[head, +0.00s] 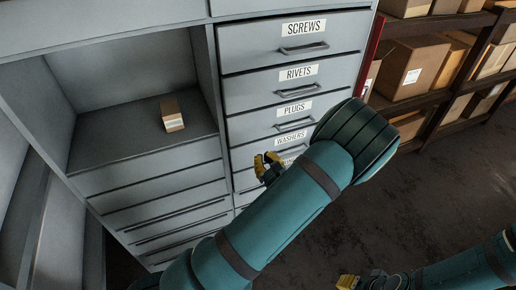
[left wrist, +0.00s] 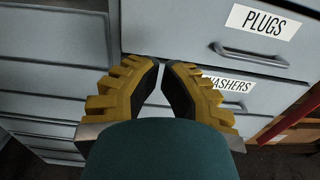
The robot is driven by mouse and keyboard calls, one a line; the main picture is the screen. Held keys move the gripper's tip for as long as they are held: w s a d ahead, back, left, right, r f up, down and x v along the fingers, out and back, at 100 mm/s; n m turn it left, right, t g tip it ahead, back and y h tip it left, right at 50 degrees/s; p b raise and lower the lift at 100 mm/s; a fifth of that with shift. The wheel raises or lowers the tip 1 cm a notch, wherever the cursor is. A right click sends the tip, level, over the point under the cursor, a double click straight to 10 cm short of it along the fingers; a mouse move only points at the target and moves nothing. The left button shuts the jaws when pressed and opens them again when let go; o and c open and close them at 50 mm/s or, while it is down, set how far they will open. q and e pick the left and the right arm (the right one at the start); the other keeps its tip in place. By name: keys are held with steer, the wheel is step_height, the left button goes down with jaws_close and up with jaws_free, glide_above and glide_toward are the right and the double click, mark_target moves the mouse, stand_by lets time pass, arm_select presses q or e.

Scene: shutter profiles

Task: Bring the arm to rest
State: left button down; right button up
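My left arm reaches up from the bottom of the head view in front of the drawer cabinet. My left gripper (head: 266,162) is near the WASHERS drawer (head: 268,152), and the arm hides part of the lower drawers. In the left wrist view the two yellow fingers of my left gripper (left wrist: 161,64) have a narrow gap between their dark pads, with nothing held. The PLUGS drawer (left wrist: 290,45) is above them and to the right. My right gripper (head: 348,281) is low at the bottom right over the floor. Its fingers are too small and cut off to read.
A small cardboard box (head: 172,115) sits in the open cabinet bay on the left. The SCREWS drawer (head: 240,50) and RIVETS drawer (head: 245,92) look shut. A rack (head: 445,108) of cardboard boxes stands at the right. The dark floor (head: 430,190) in front is clear.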

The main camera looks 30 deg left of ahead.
arm_select(q)
steer(key=shift+s+d, duration=0.25)
steer(key=shift+d, duration=0.2)
steer(key=s+f+n+g+h, duration=0.3)
steer(key=s+f+n+g, duration=0.3)
steer(key=s, duration=0.4)
steer(key=s+f+n+g+h, duration=0.3)
steer(key=s+f+n+g, duration=0.2)
steer(key=s+f+g, duration=0.5)
steer(key=s+d+f+n+h, duration=0.1)
steer(key=s+d+n+h, duration=0.4)
steer(key=d+n+h, duration=0.45)
steer(key=w+d+r+n+t+h, duration=0.1)
steer(key=w+d+n+t+h, duration=0.1)
steer(key=w+d+n+t, duration=0.4)
steer(key=shift+w+d+r+n+t, duration=0.3)
steer(key=shift+w+n, duration=0.15)
steer(key=shift+w, duration=0.6)
